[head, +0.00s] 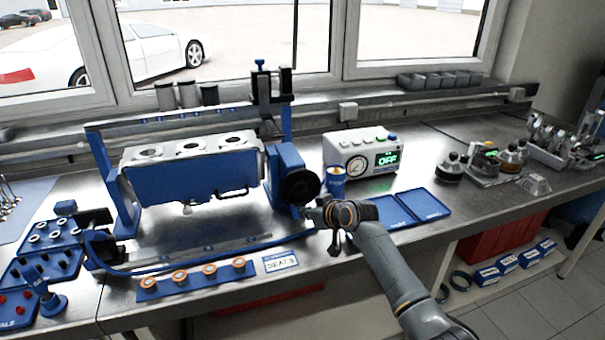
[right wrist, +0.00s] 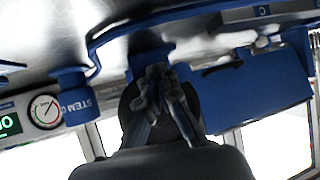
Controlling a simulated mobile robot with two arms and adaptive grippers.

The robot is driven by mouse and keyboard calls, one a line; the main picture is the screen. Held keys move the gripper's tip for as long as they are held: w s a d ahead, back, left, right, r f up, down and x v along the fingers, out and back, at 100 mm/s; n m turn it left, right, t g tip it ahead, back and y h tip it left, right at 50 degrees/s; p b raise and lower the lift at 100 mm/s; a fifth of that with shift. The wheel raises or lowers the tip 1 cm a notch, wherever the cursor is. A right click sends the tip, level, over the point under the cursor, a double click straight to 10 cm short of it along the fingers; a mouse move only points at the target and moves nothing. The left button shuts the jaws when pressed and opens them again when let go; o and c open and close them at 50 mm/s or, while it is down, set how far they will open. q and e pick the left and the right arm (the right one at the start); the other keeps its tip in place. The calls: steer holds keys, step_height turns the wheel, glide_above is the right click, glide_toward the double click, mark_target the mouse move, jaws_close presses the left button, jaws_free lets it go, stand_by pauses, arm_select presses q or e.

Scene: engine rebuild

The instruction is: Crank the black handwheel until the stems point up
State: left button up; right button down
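The black handwheel (head: 300,186) is on the blue end housing (head: 284,165) of the stand, at the right end of the engine cylinder head (head: 190,170). The head's light face with several round openings is turned up; a small stem-like piece (head: 187,210) sticks out below. My right gripper (head: 314,211) is just below and right of the handwheel; I cannot tell whether they touch. In the right wrist view its fingers (right wrist: 158,72) come together at the tips, with no object visible between them. A dark round shape behind them looks like the handwheel (right wrist: 130,108). My left gripper is not in view.
A gauge box reading OFF (head: 362,152) and a blue can (head: 336,180) stand right of the handwheel. Blue trays (head: 415,207) lie beyond my right gripper. A strip with copper-coloured rings (head: 196,279) and a seats card (head: 281,262) lie near the front edge.

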steer(key=shift+s+a+f, duration=0.1)
steer(key=shift+s+a, duration=0.05)
steer(key=shift+a, duration=0.05)
steer(key=shift+a, duration=0.15)
steer(key=shift+s+a+p, duration=0.15)
steer(key=shift+p, duration=0.15)
steer(key=shift+a, duration=0.2)
steer(key=shift+a+r+p, duration=0.3)
steer(key=shift+p, duration=0.05)
steer(key=shift+r, duration=0.1)
